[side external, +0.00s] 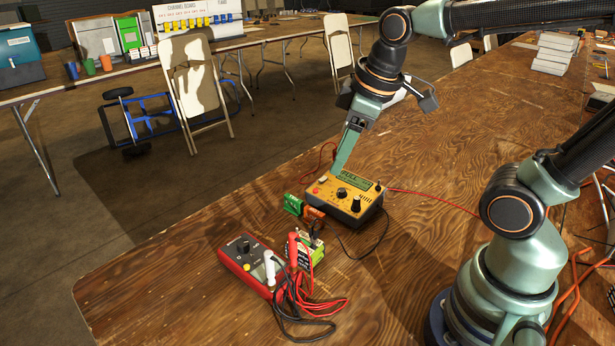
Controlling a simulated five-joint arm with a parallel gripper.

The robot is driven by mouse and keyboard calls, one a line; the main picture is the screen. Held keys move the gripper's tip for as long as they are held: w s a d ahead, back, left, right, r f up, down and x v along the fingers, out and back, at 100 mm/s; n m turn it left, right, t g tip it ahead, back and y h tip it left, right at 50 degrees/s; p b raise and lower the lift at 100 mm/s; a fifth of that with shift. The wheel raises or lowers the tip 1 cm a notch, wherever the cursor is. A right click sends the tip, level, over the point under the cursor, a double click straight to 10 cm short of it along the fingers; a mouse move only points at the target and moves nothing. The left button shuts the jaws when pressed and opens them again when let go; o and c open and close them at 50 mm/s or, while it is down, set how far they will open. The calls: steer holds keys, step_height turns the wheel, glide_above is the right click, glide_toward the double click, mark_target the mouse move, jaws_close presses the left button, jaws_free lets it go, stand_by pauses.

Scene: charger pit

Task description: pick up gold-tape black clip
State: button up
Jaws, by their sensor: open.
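My gripper (340,166) points down over the back edge of the yellow charger box (330,200), its tip close to the panel's display. The jaws are open, seen nearly edge-on, and nothing shows between them. I cannot tell whether the tip touches the box. A black lead (382,238) runs from the charger's right side and curls along the table toward the batteries. A gold-tape black clip cannot be made out for certain; small dark parts (316,228) sit on top of a white and green battery (316,252), too small to identify.
A red multimeter (239,263) with red and black leads lies in front left. A green block (293,205) and an orange block (314,213) stand beside the charger. A red cable (430,193) crosses the wooden table (180,270). The table's left part is clear.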

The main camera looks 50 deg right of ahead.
mark_target(314, 224)
steer(key=w+a+f+n+g, duration=0.1)
steer(key=f+n, duration=0.3)
steer(key=f, duration=0.1)
steer(key=w+a+f+n+g, duration=0.1)
steer(key=f+n, duration=0.4)
steer(key=f, duration=0.1)
steer(key=w+a+f+n+g, duration=0.1)
steer(key=f+n+g, duration=0.1)
steer(key=f+n, duration=0.2)
steer(key=shift+w+a+f, duration=0.15)
steer(key=shift+f, duration=0.5)
steer(key=shift+c, duration=0.3)
jaws_close()
